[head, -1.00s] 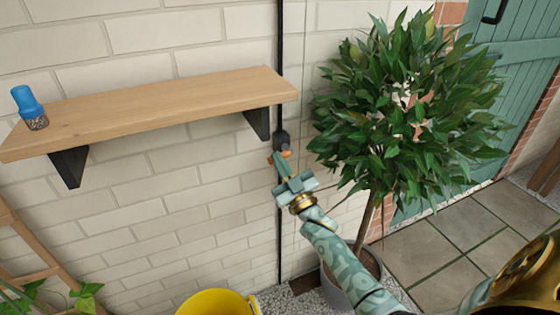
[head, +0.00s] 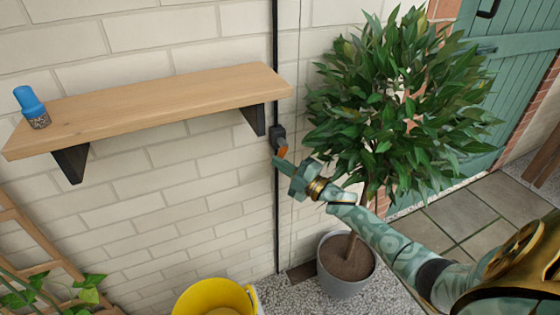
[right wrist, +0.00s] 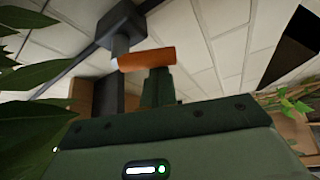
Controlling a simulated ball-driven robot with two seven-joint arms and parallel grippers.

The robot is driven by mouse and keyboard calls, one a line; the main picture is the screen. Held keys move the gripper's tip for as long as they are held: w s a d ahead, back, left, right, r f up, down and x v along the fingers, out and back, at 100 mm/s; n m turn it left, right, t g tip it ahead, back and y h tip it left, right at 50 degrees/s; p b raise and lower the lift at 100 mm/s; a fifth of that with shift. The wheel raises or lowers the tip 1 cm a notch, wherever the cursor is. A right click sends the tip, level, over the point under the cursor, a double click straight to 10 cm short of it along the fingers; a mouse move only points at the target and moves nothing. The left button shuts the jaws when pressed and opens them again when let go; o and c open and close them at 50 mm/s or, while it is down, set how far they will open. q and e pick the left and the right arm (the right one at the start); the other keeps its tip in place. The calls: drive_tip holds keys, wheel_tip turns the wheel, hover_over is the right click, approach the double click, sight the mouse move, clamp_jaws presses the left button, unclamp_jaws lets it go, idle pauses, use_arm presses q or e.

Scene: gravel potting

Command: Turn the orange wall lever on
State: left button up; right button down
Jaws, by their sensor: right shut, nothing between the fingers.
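The orange wall lever (head: 282,150) sits on a dark box (head: 278,133) on the brick wall, just right of the shelf's end. In the head view it shows as a short, steep orange piece. My right gripper (head: 277,162) is shut and empty, its tip just below the lever. In the right wrist view the lever (right wrist: 147,59) lies across the picture under the dark box, with the shut fingers (right wrist: 158,88) right at it. They overlap there; I cannot tell whether they touch. My left gripper is not in view.
A wooden shelf (head: 150,108) with a blue-topped jar (head: 31,106) is at left. A leafy potted tree (head: 395,110) stands close right of the lever, near my right arm. A yellow bucket (head: 215,300) stands below. A black pipe (head: 276,220) runs down the wall.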

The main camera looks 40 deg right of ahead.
use_arm(q)
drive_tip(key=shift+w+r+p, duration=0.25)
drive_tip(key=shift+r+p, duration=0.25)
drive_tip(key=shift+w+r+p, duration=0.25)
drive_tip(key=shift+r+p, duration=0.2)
drive_tip(key=shift+p, duration=0.05)
use_arm(e)
drive_tip(key=shift+s+d+f+n+g, duration=0.1)
drive_tip(key=shift+d+n+g, duration=0.2)
drive_tip(key=shift+n, duration=0.4)
drive_tip(key=shift+s+d+f+n+g, duration=0.15)
drive_tip(key=shift+n+g, duration=0.3)
drive_tip(key=shift+n, duration=0.25)
drive_tip(key=shift+w+d+f+n+g, duration=0.1)
drive_tip(key=shift+d+n+g, duration=0.2)
drive_tip(key=shift+n, duration=0.4)
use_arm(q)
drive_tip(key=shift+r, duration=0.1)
